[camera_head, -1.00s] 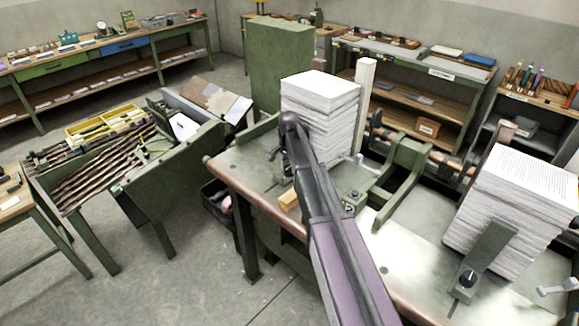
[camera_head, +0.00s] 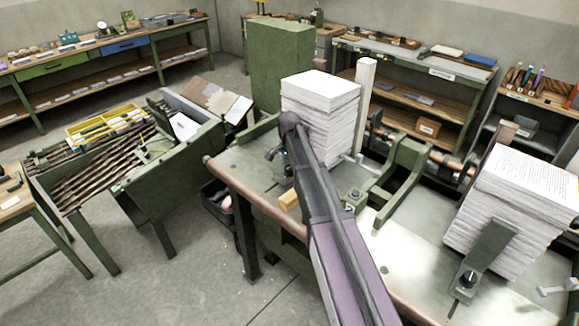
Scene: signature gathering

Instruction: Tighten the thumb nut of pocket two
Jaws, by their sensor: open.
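My gripper (camera_head: 274,154) is small and dark in this view, beyond my raised arm, low over the left part of the green bench (camera_head: 240,165). It is open, and I see nothing between its fingers; my arm hides part of it. A tall paper stack (camera_head: 325,92) stands behind my arm. A small dark knob (camera_head: 355,196) sits on the bench in front of that stack, near a small number plate. Another dark thumb nut (camera_head: 468,279) sits on a slotted green bracket (camera_head: 490,250) against the right paper stack (camera_head: 515,200). My arm hides the front of the left stack.
Green frames (camera_head: 402,170) stand between the stacks. A wooden block (camera_head: 289,200) lies near the bench's front edge. A pale upright post (camera_head: 365,90) stands beside the left stack. A green cart (camera_head: 175,180) stands left of the bench. Bare bench top shows between the stacks.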

